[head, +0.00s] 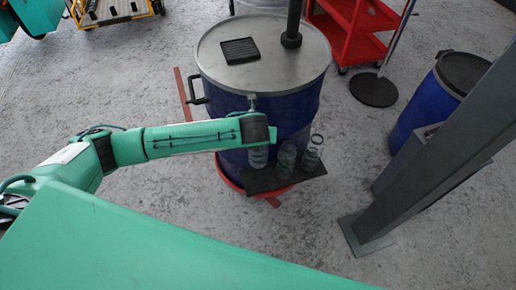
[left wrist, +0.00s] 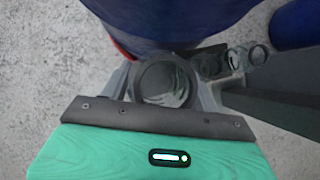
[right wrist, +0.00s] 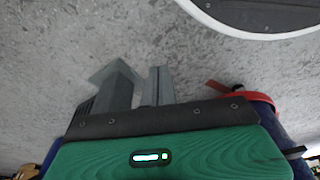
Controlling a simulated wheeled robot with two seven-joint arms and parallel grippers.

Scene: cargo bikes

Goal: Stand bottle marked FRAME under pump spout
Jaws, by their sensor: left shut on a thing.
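My left gripper (head: 258,142) is shut on a clear bottle (head: 258,158), held upright at the left end of a dark shelf (head: 262,181) on the drum's front. The held bottle's round top also shows between the fingers in the left wrist view (left wrist: 163,84). No label, FRAME included, is readable. A dark pump column (head: 291,35) rises from the drum lid; its top is cut off and I cannot make out its spout. My right gripper (right wrist: 160,72) is shut and empty.
The blue drum (head: 305,110) has a grey lid (head: 275,75) carrying a black grate (head: 240,50). A grey post (head: 440,160) stands at right, before another blue drum (head: 415,115). A red cart (head: 355,20) is behind. The floor before the shelf is clear.

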